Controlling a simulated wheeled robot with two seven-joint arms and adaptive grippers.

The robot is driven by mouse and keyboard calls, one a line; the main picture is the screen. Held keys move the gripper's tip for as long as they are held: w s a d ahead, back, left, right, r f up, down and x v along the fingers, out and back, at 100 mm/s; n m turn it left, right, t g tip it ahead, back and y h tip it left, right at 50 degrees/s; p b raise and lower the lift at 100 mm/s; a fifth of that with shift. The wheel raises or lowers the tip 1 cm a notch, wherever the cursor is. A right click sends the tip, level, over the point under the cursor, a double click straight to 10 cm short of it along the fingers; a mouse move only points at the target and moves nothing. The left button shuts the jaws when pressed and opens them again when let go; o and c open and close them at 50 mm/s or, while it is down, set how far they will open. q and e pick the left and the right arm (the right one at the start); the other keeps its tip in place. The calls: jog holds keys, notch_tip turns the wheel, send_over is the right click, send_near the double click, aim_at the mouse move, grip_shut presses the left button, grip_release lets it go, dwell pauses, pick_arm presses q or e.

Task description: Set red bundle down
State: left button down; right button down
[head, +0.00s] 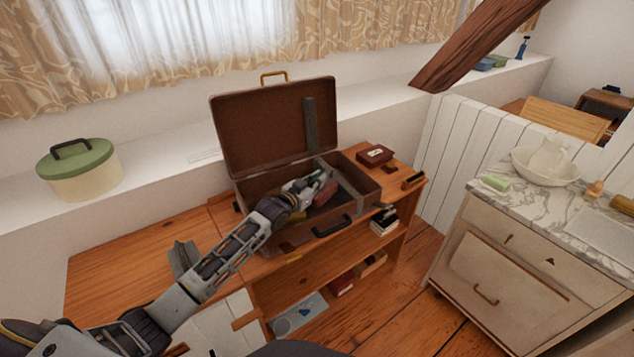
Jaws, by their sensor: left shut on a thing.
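The red bundle (324,193) shows as a small red patch inside the open brown suitcase (262,187). My left gripper (318,187) reaches down into the suitcase and is shut on the bundle. My gripper and the suitcase's shadow hide part of the bundle. I cannot tell whether the bundle touches the suitcase floor. The suitcase lies on a wooden desk with its lid standing up at the back. My right gripper is not in view.
A dark red box (375,156) sits on the desk right of the suitcase. A green-lidded tin (84,172) stands on the sill at left. A marble-topped cabinet (520,215) with a white bowl (545,166) stands at right. The desk's left part is clear.

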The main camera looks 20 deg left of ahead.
pick_arm(q)
jog(key=shift+f, duration=0.1)
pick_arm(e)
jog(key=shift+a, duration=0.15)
pick_arm(q)
jog(key=c, duration=1.5)
grip_release()
jog(key=shift+s, duration=0.1)
